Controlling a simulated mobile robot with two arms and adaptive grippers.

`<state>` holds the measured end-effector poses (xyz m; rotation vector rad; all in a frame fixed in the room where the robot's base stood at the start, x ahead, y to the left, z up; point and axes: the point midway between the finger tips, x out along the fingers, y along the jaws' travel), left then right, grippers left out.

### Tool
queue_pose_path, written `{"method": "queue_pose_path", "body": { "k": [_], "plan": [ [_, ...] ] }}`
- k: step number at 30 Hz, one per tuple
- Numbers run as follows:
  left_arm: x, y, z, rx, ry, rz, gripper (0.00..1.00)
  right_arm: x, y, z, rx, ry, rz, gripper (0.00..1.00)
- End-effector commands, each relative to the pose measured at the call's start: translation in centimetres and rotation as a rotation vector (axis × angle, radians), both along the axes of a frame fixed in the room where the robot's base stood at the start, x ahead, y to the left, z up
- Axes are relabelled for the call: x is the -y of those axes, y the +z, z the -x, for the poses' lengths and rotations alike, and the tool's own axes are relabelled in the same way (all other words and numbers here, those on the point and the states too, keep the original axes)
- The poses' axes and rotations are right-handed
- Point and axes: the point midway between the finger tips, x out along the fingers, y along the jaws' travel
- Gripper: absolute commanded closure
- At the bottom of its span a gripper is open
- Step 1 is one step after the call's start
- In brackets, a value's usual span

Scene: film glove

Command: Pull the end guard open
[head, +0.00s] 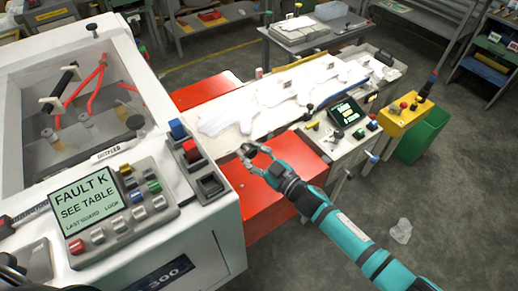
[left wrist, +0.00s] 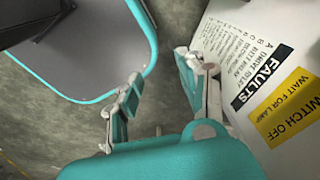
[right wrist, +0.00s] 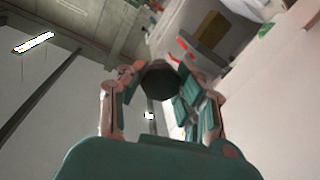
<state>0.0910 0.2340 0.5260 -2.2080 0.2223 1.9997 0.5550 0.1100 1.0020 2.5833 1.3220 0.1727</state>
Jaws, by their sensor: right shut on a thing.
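A red cover (head: 285,175), which may be the end guard, sits beside the white machine below the white work surface. My right gripper (head: 257,157) is above its near-left part. In the right wrist view, a dark round knob (right wrist: 160,80) is between the fingertips of my right gripper (right wrist: 163,82), which is shut on it. I cannot tell clearly how the knob joins the cover. My left gripper (left wrist: 160,88) shows in the left wrist view with its fingers apart and nothing between them. It is beside a panel with a FAULTS label (left wrist: 262,78).
The machine's control panel (head: 110,205) reads FAULT K, SEE TABLE. White film gloves (head: 270,95) lie on the work surface. A yellow button box (head: 402,115) and a green bin (head: 422,135) stand at the right. Clear plastic (head: 401,231) lies on the otherwise open floor.

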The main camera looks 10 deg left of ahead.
Motion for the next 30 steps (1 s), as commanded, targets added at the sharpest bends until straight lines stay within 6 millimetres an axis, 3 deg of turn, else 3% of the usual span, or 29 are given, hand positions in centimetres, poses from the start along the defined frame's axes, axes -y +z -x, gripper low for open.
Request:
{"method": "queue_pose_path", "body": {
  "k": [20, 21, 26, 30],
  "plan": [
    [-0.03, 0.20, 0.57, -0.009, -0.001, -0.001, 0.60, -0.52, 0.01, 0.79, 0.001, 0.024, -0.003, 1.00],
    [-0.03, 0.20, 0.57, -0.009, -0.001, -0.001, 0.60, -0.52, 0.01, 0.79, 0.001, 0.024, -0.003, 0.63],
    [-0.03, 0.19, 0.58, -0.009, -0.001, -0.001, 0.60, -0.49, -0.03, 0.75, 0.000, 0.021, -0.002, 0.42],
    [-0.04, 0.19, 0.60, -0.009, -0.001, -0.001, 0.60, -0.46, -0.04, 0.72, 0.000, 0.021, -0.001, 0.42]
  ]
}}
